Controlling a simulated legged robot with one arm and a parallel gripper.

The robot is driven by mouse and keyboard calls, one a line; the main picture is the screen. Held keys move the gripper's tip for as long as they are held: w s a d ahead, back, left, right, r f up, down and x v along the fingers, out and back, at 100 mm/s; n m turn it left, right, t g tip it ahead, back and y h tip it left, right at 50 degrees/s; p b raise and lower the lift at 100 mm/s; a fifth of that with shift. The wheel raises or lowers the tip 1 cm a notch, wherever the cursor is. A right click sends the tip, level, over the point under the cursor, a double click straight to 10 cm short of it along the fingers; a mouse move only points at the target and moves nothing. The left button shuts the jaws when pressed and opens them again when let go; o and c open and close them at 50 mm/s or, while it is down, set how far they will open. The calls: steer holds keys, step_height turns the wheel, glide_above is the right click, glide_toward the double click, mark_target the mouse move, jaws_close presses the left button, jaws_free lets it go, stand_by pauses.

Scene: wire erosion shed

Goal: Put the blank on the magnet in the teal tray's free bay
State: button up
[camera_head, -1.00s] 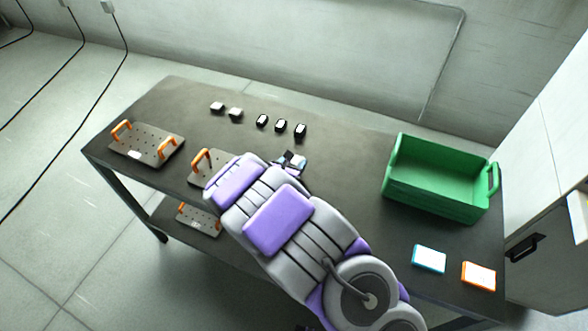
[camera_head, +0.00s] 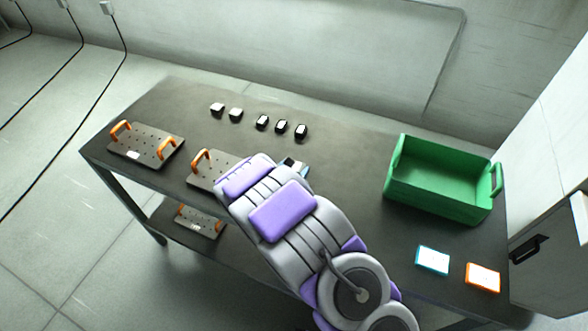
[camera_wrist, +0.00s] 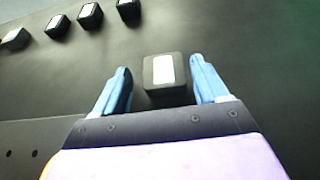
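My gripper (camera_wrist: 160,92) is open in the wrist view, its two blue fingers on either side of a dark block with a white top patch (camera_wrist: 164,76). I cannot tell which thing is the magnet.
Several similar dark blocks (camera_head: 262,122) stand in a row behind my gripper. Perforated plates with orange handles (camera_head: 146,147) lie on the left of the table (camera_head: 345,150). A green bin (camera_head: 440,197) and an orange-edged white piece (camera_head: 482,278) are at the right.

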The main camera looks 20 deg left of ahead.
stand_by(0.5)
steer(key=shift+s+a+r, duration=0.1)
steer(key=shift+s, duration=0.05)
steer(key=p+v, duration=0.2)
steer(key=v, duration=0.9)
steer(key=shift+s+r, duration=0.15)
steer(key=shift+s, duration=0.2)
